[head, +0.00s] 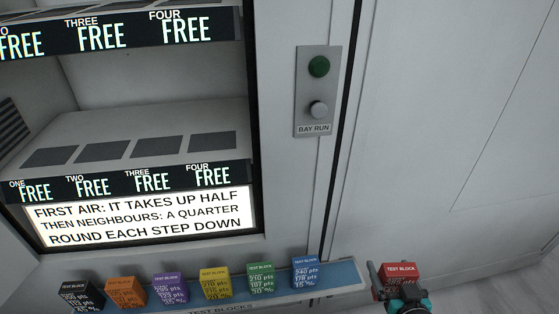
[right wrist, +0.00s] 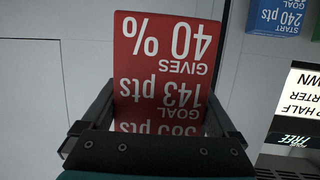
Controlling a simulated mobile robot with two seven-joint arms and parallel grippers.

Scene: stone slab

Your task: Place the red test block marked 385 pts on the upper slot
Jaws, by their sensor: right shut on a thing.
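My right gripper (head: 398,284) is at the bottom right in the head view, shut on the red test block (head: 404,269). In the right wrist view the red block (right wrist: 165,60) stands between the two fingers, its print upside down: 40 %, gives, 143 pts, goal. The points line at the bottom is partly covered by the gripper. The bay on the left has an upper shelf (head: 105,36), whose strip reads free at three and four; its slot surfaces are out of view. The lower shelf (head: 100,160) has several dark, empty slot pads. My left gripper is not in view.
A blue ledge (head: 345,272) holds a row of black, orange, purple, yellow, green and blue test blocks (head: 215,284). A bay run panel (head: 318,92) has a green lamp and a grey button. A lit sign (head: 140,215) gives air rules. The wall right of the panel is bare.

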